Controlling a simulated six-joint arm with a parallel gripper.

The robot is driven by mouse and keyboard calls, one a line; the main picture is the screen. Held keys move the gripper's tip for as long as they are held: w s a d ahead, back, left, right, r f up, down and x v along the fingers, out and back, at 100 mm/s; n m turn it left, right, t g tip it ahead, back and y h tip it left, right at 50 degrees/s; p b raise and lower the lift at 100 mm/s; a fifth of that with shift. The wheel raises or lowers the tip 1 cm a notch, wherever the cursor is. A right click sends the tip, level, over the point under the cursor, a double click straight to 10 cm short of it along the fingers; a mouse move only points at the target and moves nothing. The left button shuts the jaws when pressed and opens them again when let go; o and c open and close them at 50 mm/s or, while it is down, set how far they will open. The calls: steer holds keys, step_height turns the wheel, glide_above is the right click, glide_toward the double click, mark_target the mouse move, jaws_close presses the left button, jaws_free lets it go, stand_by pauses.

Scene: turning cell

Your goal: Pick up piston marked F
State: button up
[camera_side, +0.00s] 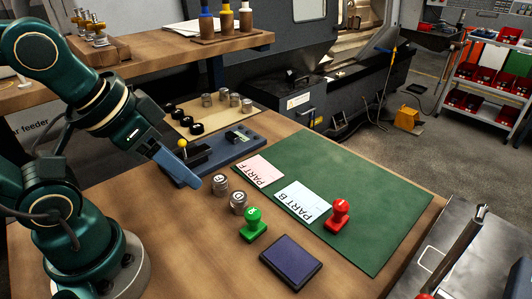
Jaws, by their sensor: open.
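Two short silver pistons stand upright on the wooden table near its middle. The rear one (221,185) has a mark on top that looks like an F. The front one (238,203) has another letter on top, too small to read surely. My gripper (193,183) points down and right, with its blue-grey fingers ending just left of the rear piston and a little above the table. It is open and empty, apart from the piston. The gap between the fingers is hidden from this side.
Green (253,225) and red (338,214) stamps and a purple ink pad (291,262) are at the front. A green mat (365,190) bears a pink card (259,170) and a white card (301,201). A blue-grey fixture (237,144) and a tray of parts (230,116) lie behind.

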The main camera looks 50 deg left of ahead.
steer(key=o, duration=0.5)
steer(key=s+a+f+m+g+y, duration=0.1)
steer(key=a+m+g+y, duration=0.2)
steer(key=a+m, duration=0.1)
steer(key=m+t+y, duration=0.4)
steer(key=m+y, duration=0.4)
steer(key=m, duration=1.2)
glide_toward(219, 183)
steer(key=shift+v, duration=0.85)
steer(key=shift+s+d+f+t+y, duration=0.15)
steer(key=shift+f+t+y, duration=0.1)
steer(key=shift+t+y, duration=0.05)
steer(key=x, duration=1.2)
steer(key=shift+f, duration=0.1)
